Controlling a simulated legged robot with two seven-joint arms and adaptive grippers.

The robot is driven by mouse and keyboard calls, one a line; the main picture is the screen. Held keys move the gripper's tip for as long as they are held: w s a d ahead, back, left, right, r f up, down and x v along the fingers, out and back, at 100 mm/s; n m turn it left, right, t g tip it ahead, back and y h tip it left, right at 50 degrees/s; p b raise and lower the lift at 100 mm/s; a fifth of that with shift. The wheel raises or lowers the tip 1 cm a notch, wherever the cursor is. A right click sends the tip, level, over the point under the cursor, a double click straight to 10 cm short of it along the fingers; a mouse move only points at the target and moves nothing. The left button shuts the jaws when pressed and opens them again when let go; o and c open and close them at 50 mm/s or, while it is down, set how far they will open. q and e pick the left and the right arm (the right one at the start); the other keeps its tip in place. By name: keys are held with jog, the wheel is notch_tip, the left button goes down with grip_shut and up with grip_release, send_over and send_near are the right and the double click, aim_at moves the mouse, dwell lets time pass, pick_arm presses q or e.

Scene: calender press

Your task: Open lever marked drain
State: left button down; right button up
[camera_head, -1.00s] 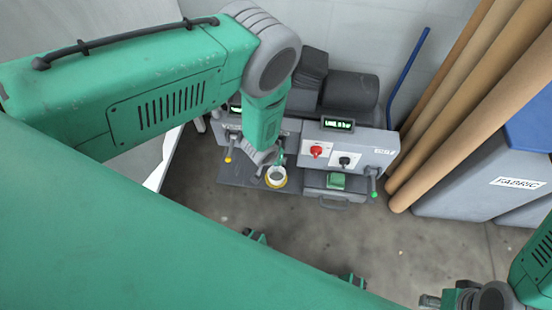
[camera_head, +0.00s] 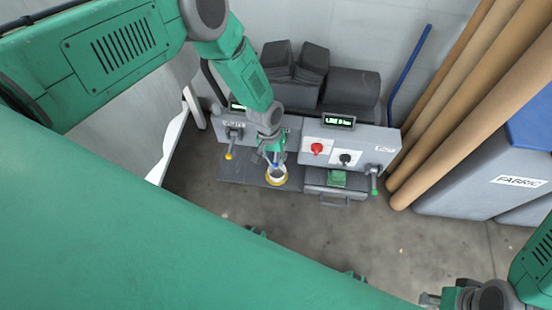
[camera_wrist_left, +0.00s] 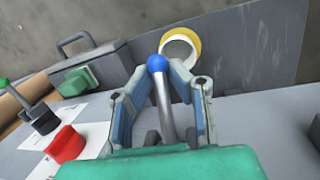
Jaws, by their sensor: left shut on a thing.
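In the wrist view a grey lever with a blue ball tip (camera_wrist_left: 157,64) stands between the fingers of my left gripper (camera_wrist_left: 160,88), which is shut on it near the ball. In the head view my left gripper (camera_head: 272,155) is at the middle of the grey machine, and the blue tip is barely visible there. A yellow-tipped lever (camera_head: 229,155) hangs on the left panel and a green-tipped lever (camera_head: 374,188) on the right panel. The panel labels are too small to read, so I cannot tell which says drain. My right gripper (camera_head: 430,299) is at the lower right, partly cut off.
A yellow-rimmed white ring (camera_head: 276,175) is just below my left gripper. A red knob (camera_head: 317,148) and a black knob (camera_head: 346,159) are on the right panel, above a green block (camera_head: 337,179). Brown rolls (camera_head: 460,110) lean at the right. The floor in front is clear.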

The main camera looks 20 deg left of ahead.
pick_arm(q)
jog(key=c, duration=1.5)
grip_release()
jog(key=shift+r, duration=0.15)
notch_tip(320, 180, up, 11)
jog(key=w+a, duration=0.1)
jog(key=a, duration=0.1)
jog(key=shift+r, duration=0.2)
jog(key=shift+a, duration=0.1)
